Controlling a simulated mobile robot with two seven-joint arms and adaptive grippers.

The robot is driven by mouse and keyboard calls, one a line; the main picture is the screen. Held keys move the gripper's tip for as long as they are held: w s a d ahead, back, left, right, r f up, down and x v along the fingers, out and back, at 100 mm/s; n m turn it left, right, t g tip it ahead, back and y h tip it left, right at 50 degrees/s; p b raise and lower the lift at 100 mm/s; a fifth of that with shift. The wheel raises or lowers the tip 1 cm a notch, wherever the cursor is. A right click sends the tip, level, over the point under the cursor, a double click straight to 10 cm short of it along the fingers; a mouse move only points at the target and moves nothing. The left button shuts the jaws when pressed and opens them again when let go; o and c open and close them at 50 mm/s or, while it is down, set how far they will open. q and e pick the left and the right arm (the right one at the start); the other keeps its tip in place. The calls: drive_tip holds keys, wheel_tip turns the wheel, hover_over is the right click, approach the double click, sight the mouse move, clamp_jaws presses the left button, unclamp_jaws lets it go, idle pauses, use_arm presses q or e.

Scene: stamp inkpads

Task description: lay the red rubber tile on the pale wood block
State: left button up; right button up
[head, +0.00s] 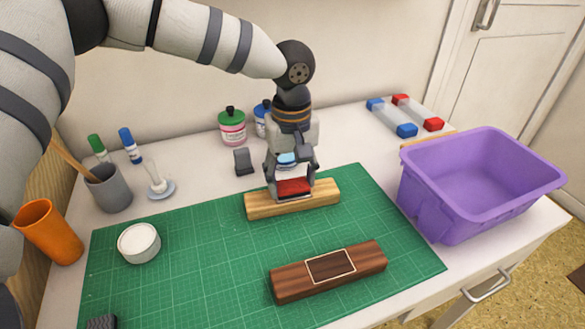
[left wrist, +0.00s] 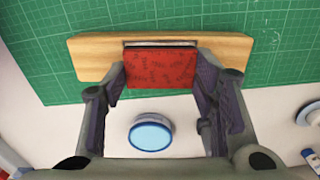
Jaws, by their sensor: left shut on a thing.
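The red rubber tile (head: 293,187) is held between the fingers of my left gripper (head: 291,190). In the left wrist view the tile (left wrist: 160,68) shows a patterned red face, with a finger at each side. The pale wood block (head: 325,194) lies on the green mat under the gripper, and it also shows in the left wrist view (left wrist: 95,55). The tile is over the middle of the block, covering most of an outlined area. I cannot tell whether it touches the block. My right gripper is not in view.
A dark wood block (head: 365,262) with an outlined rectangle lies nearer on the green mat (head: 205,275). A purple bin (head: 430,205) stands at the right. A white round tub (head: 139,243), an orange cup (head: 49,232) and a grey cup (head: 110,190) are at the left. Bottles stand behind.

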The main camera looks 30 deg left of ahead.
use_arm(q)
drive_tip(key=shift+f, duration=0.1)
drive_tip(key=o, duration=1.1)
drive_tip(key=shift+c, duration=0.2)
wheel_tip(320, 180, up, 12)
